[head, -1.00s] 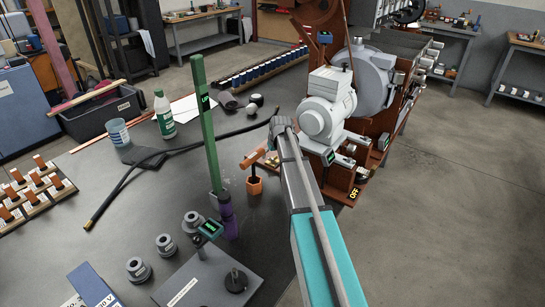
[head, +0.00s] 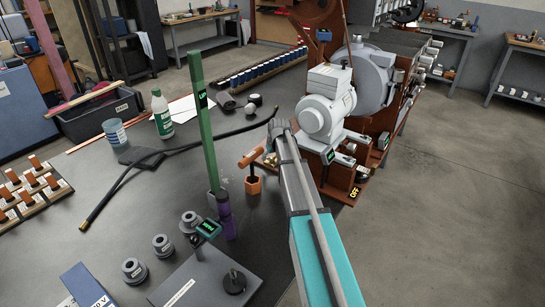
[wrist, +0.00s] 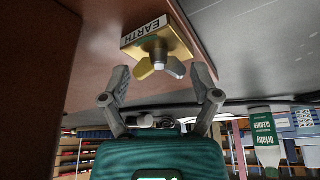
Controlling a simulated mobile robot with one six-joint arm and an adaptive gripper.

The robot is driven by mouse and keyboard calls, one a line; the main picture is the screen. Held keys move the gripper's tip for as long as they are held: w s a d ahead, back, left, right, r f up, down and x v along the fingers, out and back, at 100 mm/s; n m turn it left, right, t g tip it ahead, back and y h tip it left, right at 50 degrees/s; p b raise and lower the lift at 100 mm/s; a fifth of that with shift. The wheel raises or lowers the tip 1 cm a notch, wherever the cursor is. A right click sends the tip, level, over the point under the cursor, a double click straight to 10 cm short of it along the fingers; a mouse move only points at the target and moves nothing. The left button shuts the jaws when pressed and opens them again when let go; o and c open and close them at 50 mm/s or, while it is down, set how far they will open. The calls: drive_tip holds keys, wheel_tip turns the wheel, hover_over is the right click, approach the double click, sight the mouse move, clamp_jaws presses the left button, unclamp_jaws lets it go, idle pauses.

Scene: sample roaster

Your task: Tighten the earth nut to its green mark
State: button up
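The earth nut (wrist: 160,66) is a brass wing nut on a grey threaded stud. It sits on a brass block labelled EARTH (wrist: 150,38), fixed to a brown panel, in the wrist view. My gripper (wrist: 160,84) is open, with one finger on each side of the nut's wings and clear gaps between. It holds nothing.
The grey motor (head: 326,100) of the roaster stands just right of my arm. An orange-handled tool (head: 253,158), a tall green post (head: 205,135) and a black cable (head: 190,148) lie to the left. A cleaner bottle (head: 162,114) stands farther back.

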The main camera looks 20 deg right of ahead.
drive_tip(key=c, duration=0.4)
drive_tip(key=shift+d, duration=0.25)
drive_tip(key=shift+c, duration=0.9)
drive_tip(key=shift+a, duration=0.15)
drive_tip(key=shift+m, duration=0.4)
drive_tip(key=m+h, duration=0.2)
drive_tip(key=m, duration=0.1)
drive_tip(key=shift+a+m, duration=0.1)
drive_tip(key=shift+m, duration=0.3)
drive_tip(key=m+g+h, duration=0.1)
drive_tip(key=m, duration=0.2)
drive_tip(key=shift+m, duration=0.3)
drive_tip(key=shift+m+g+h, duration=0.5)
drive_tip(key=shift+m, duration=1.3)
